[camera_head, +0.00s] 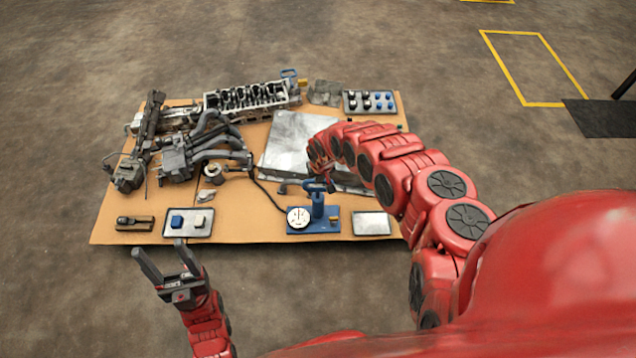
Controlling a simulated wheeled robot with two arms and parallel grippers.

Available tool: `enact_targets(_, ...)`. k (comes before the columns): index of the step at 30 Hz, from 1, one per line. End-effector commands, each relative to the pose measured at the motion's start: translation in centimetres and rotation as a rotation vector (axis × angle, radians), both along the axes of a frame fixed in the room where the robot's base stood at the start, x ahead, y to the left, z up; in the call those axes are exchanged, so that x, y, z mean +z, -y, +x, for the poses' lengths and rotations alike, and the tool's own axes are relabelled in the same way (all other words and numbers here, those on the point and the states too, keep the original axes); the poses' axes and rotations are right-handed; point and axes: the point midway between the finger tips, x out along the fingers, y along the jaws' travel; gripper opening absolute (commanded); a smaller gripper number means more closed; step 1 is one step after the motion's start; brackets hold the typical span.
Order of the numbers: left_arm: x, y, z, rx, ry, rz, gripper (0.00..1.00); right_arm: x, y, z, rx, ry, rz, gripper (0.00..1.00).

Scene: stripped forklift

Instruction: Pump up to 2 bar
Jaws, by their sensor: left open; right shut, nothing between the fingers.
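A small blue hand pump (318,210) stands on a blue base at the front of the brown board. A round white gauge (299,217) sits on the left of its base; its reading is too small to make out. The blue pump handle (316,187) is at the top of the column. A dark hose (266,193) runs from the pump up and left towards the engine parts. My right gripper (328,180) is shut and empty, just above the handle; I cannot tell whether it touches. My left gripper (162,250) is open and empty in front of the board's front left edge.
The brown board (120,228) carries engine parts (205,148) at the back left and a grey metal plate (288,140) behind the pump. A tray with two blocks (188,237) and an empty tray (371,231) lie along the front. A tray of caps (370,111) is back right.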

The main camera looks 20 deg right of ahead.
Motion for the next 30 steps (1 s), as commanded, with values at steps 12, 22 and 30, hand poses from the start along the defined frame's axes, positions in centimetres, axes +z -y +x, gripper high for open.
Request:
enact_targets(12, -1.3, 0.0, 0.0, 0.0, 0.0, 0.0, 0.62, -1.7, 0.0, 0.1, -0.001, 0.003, 0.001, 0.0)
enact_targets(22, -2.8, 0.0, 0.0, 0.0, 0.0, 0.0, 0.62, -4.0, 0.1, 0.2, 0.0, 0.004, 0.0, 0.0)
enact_targets(30, -0.3, 0.0, 0.0, 0.0, 0.0, 0.0, 0.62, -3.0, -0.2, -0.9, 0.0, 0.001, 0.001, 0.0)
